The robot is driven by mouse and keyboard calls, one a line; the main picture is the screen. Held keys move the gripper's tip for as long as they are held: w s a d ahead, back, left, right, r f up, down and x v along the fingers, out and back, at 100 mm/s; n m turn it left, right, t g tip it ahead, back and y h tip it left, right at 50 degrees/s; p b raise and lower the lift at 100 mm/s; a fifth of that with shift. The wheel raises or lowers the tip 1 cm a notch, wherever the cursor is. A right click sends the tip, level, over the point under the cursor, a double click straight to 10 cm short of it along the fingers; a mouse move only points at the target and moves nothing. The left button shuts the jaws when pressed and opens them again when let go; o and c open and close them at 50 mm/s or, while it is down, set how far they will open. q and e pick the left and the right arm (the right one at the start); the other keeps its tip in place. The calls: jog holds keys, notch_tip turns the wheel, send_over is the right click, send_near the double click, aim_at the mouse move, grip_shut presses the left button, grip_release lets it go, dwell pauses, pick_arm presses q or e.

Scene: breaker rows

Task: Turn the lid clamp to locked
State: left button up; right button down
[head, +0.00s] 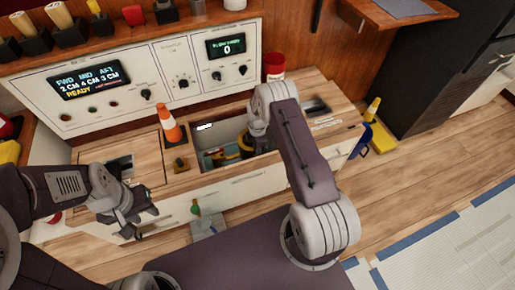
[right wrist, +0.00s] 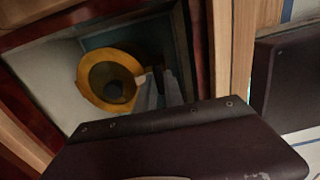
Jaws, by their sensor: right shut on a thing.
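An open bin (head: 208,140) is sunk in the wooden counter. A small dark piece with a knob (head: 180,163) stands at its left edge; it may be the lid clamp, but I cannot tell its setting. My right gripper (right wrist: 165,90) reaches down into the bin and is shut on a yellow ring-shaped thing (right wrist: 108,78), at its right side. The yellow thing also shows in the head view (head: 228,157), partly behind my right arm. My left gripper (head: 142,220) hangs in front of the counter, empty, with its fingers apart.
An orange and white cone (head: 170,125) stands on the counter left of the bin. A red canister (head: 275,66) stands behind it. A panel with displays and knobs (head: 150,80) rises at the back.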

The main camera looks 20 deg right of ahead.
dwell(0.5)
jog(key=c, duration=1.4)
grip_release()
jog(key=shift+c, duration=0.2)
jog(key=shift+r, duration=0.1)
notch_tip(320, 180, up, 8)
jog(key=p, duration=0.3)
jog(key=shift+r+p, duration=0.35)
jog(key=shift+r, duration=0.1)
